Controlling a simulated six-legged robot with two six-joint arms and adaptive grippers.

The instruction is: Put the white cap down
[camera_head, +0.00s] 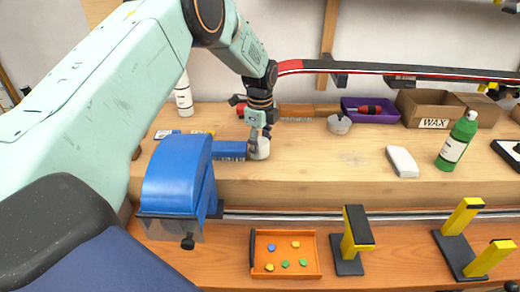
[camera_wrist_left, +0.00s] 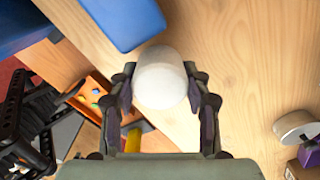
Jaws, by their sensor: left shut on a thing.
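The white cap (camera_wrist_left: 162,78) is a small round white piece between the fingers of my left gripper (camera_wrist_left: 162,95) in the left wrist view. In the head view my left gripper (camera_head: 259,138) points down over the wooden bench, shut on the cap (camera_head: 262,149), which is partly hidden by the fingers. The cap is low, close to the bench top; I cannot tell whether it touches. My right gripper is in neither view.
A blue block (camera_head: 230,149) lies just left of the cap. A grey-white cup-shaped piece (camera_head: 339,124), white block (camera_head: 402,161) and green bottle (camera_head: 458,141) stand to the right. Bench between cap and white block is clear.

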